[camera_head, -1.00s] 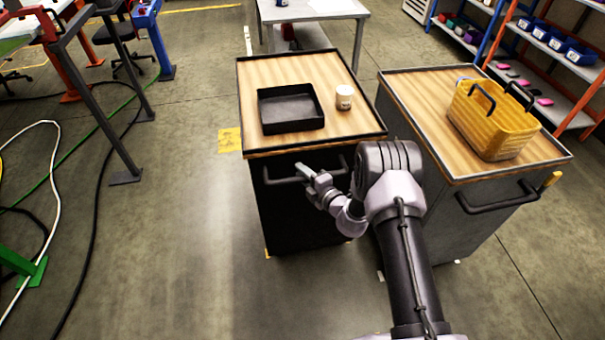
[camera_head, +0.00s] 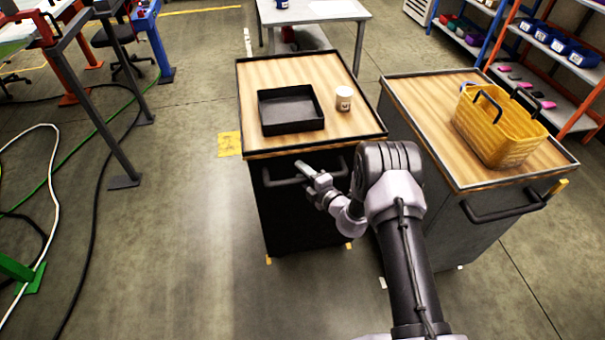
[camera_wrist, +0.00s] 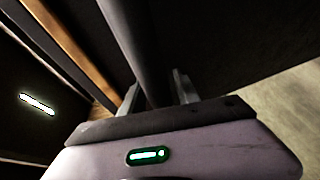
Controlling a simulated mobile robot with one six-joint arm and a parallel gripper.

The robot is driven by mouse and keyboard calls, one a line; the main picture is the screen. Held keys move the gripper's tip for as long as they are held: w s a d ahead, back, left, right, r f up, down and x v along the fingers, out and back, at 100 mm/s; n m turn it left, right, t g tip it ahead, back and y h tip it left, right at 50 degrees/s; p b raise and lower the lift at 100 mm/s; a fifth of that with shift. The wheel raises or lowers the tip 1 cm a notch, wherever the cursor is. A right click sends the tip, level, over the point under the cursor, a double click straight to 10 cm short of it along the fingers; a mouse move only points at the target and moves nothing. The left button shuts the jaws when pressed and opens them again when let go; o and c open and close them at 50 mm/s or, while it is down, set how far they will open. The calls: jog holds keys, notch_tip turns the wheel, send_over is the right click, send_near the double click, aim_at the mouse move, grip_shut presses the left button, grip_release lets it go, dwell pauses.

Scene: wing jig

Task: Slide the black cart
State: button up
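The black cart (camera_head: 305,218) stands upright in the middle of the head view, with a wood top and a dark rim. Its dark bar handle (camera_head: 283,181) runs across the near side. My gripper (camera_head: 312,171) is at this handle. In the wrist view the handle (camera_wrist: 143,45) runs between my two fingers (camera_wrist: 157,92), one on each side of it, and they look closed on it.
A black tray (camera_head: 291,127) and a white jar (camera_head: 343,99) sit on the black cart. A grey cart (camera_head: 440,232) with a yellow basket (camera_head: 490,140) stands close on its right. A table (camera_head: 320,12) stands beyond. Floor to the left is clear up to the cables (camera_head: 95,235).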

jog(key=shift+r, duration=0.1)
jog(key=p+v, duration=0.4)
jog(key=v, duration=1.3)
jog(key=shift+s+d+p, duration=0.15)
jog(key=shift+s+p, duration=0.05)
jog(key=shift+p, duration=0.2)
